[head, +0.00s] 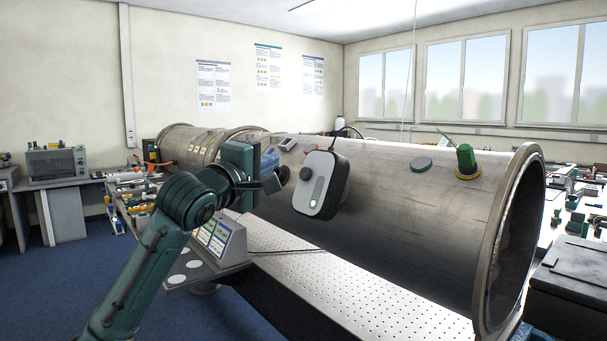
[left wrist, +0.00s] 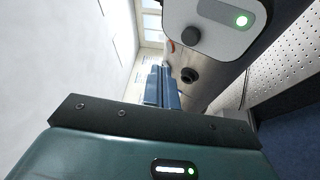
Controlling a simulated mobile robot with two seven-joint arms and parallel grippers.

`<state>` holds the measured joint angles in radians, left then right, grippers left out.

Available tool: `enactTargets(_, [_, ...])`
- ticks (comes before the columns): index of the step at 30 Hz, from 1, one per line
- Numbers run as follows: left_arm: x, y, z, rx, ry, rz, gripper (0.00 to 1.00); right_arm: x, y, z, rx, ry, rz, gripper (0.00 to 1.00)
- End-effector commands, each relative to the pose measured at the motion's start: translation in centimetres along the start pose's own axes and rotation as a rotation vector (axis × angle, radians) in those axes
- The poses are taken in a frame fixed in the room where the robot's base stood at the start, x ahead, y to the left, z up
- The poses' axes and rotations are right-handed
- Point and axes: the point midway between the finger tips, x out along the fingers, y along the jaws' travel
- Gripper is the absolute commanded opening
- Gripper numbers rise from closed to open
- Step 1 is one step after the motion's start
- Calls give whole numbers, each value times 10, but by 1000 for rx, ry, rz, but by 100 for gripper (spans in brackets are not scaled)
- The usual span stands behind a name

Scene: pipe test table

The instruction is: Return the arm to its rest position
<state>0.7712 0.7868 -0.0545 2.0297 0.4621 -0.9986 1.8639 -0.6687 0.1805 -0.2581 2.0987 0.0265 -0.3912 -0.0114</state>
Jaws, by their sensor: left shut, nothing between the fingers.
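My left arm comes in from the left in the head view. Its gripper (head: 269,168) is raised in front of the pipe's side, left of a white and dark grey box. The blue fingers (left wrist: 161,88) are shut and empty in the left wrist view. The box (head: 320,187) has a dark knob and a light strip and sits against the large metal pipe (head: 420,215). In the left wrist view the box (left wrist: 213,27) shows a green light, apart from the fingers. My right gripper is in neither view.
A dark round fitting (left wrist: 189,75) is close to the right of the fingers. A green fitting (head: 466,160) stands on the pipe. A tilted display panel (head: 222,240) stands below my wrist, beside a perforated plate (head: 350,290). Blue floor (head: 70,280) is open at left.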

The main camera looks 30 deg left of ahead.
Motion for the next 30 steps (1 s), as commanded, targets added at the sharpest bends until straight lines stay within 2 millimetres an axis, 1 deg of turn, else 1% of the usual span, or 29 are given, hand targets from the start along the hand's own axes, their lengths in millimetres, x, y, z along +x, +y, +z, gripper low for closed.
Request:
enactTargets(13, [0, 0, 0, -1, 0, 0, 0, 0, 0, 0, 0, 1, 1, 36])
enactTargets(14, [1, -8, 4, 14, -5, -16, 0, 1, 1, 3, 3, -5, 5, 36])
enactTargets(17, [1, -48, 22, 102, -29, -92, 0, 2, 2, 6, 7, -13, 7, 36])
enactTargets(20, [-8, -111, 51, 250, -80, -212, 0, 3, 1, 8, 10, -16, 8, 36])
enactTargets(21, [-15, -138, 63, 318, -108, -264, 0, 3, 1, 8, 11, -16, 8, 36])
enactTargets(23, [-29, -179, 81, 424, -158, -341, 0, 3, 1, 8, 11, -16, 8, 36])
enactTargets(24, [-41, -205, 93, 492, -197, -391, 0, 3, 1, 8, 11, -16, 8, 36])
enactTargets(26, [-62, -243, 110, 594, -262, -464, 0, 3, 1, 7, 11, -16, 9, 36])
enactTargets(27, [-79, -266, 121, 662, -309, -510, 0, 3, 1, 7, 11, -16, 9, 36])
enactTargets(29, [-106, -300, 136, 760, -390, -576, 0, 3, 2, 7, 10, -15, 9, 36])
enactTargets(30, [-127, -320, 146, 824, -449, -618, 0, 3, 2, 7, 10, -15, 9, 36])
